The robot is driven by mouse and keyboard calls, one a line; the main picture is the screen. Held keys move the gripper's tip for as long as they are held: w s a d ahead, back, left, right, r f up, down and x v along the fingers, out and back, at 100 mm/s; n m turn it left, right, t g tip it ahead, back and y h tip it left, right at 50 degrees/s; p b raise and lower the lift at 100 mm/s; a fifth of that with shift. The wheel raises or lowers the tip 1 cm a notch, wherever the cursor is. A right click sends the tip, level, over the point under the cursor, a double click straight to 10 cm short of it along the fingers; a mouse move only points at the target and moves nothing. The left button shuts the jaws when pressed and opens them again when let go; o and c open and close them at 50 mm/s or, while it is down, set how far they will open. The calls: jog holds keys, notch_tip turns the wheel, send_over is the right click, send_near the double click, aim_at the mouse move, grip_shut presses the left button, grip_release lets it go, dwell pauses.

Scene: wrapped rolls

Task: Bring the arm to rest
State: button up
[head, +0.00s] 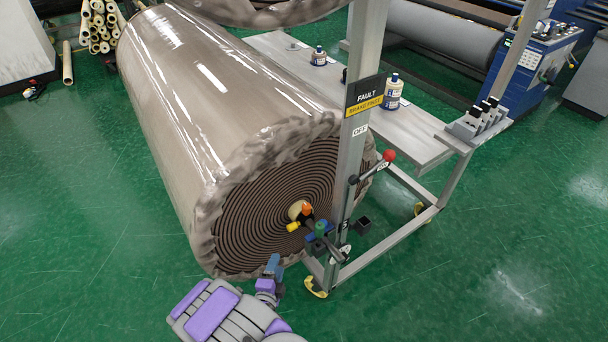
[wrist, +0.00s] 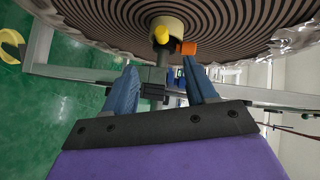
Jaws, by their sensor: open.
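My arm, grey with purple panels, reaches up from the bottom of the head view. My gripper (head: 274,262) is just in front of the lower edge of the large wrapped roll (head: 190,85). In the wrist view the two blue fingers of my gripper (wrist: 158,85) stand apart with a gap between them. A grey post and a dark block show beyond that gap; I see nothing gripped. The roll's spiral end (wrist: 240,25) is above the fingers, with a pale core (wrist: 165,27) and yellow and orange knobs at it.
A bench (head: 410,145) holds bottles. A blue machine (head: 530,65) is at back right. Green floor (head: 80,240) is clear at left and front right.

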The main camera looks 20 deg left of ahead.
jog(key=shift+w+r, duration=0.1)
jog(key=w+d+r+n+g, duration=0.25)
jog(key=w+r+g, duration=0.4)
jog(key=r, duration=0.45)
jog(key=s+d+r+n+g+y, duration=0.2)
jog(key=s+d+r+n+g, duration=0.3)
jog(key=d+r, duration=0.5)
jog(key=s+d+r+n+g+h, duration=0.1)
jog(key=s+d+r+n+g, duration=0.1)
jog(key=s+d+r, duration=0.2)
jog(key=s+d+r+n+g+h, duration=0.1)
jog(key=s+d+r, duration=0.4)
jog(key=s+d, duration=0.6)
jog(key=s+d+r+n+g+h, duration=0.1)
jog(key=s+d+r+n+g, duration=0.2)
jog(key=s+d, duration=0.5)
jog(key=s+r+n, duration=0.1)
jog(key=s+r, duration=0.1)
jog(key=s, duration=0.3)
jog(key=shift+s+d+r, duration=0.25)
jog(key=shift+o, duration=0.3)
jog(key=shift+w+n, duration=0.1)
jog(key=shift+n, duration=0.15)
